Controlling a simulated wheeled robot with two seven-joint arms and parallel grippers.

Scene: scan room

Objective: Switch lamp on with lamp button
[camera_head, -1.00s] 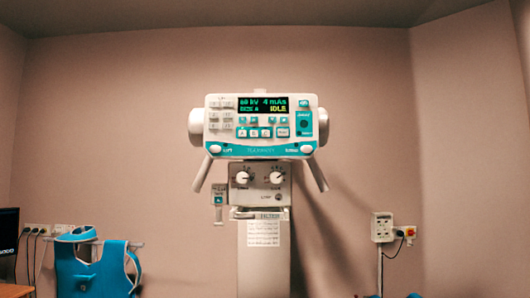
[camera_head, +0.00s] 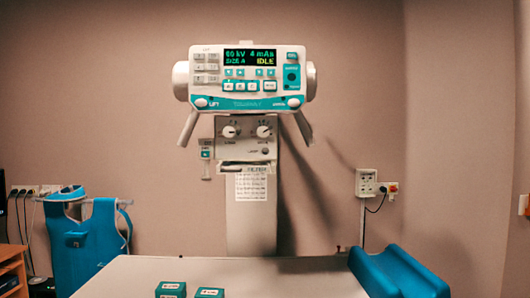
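A white and teal X-ray control panel (camera_head: 246,103) faces me on a column in the middle of the view. Its display (camera_head: 250,58) reads "60 kV 4 mAs", "SIZE A" and "IDLE". Rows of small buttons sit under and beside the display, and a dark round control (camera_head: 292,76) is at its right. Below the panel is a grey box with two knobs (camera_head: 247,133). Small marks show under the knobs. Neither of my grippers shows.
A pale table (camera_head: 235,277) spans the bottom, with two small teal boxes (camera_head: 171,289) and a blue padded support (camera_head: 395,273) on it. A blue apron (camera_head: 85,250) hangs at left. A wall socket (camera_head: 366,182) is at right, with a wooden shelf (camera_head: 10,262) at lower left.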

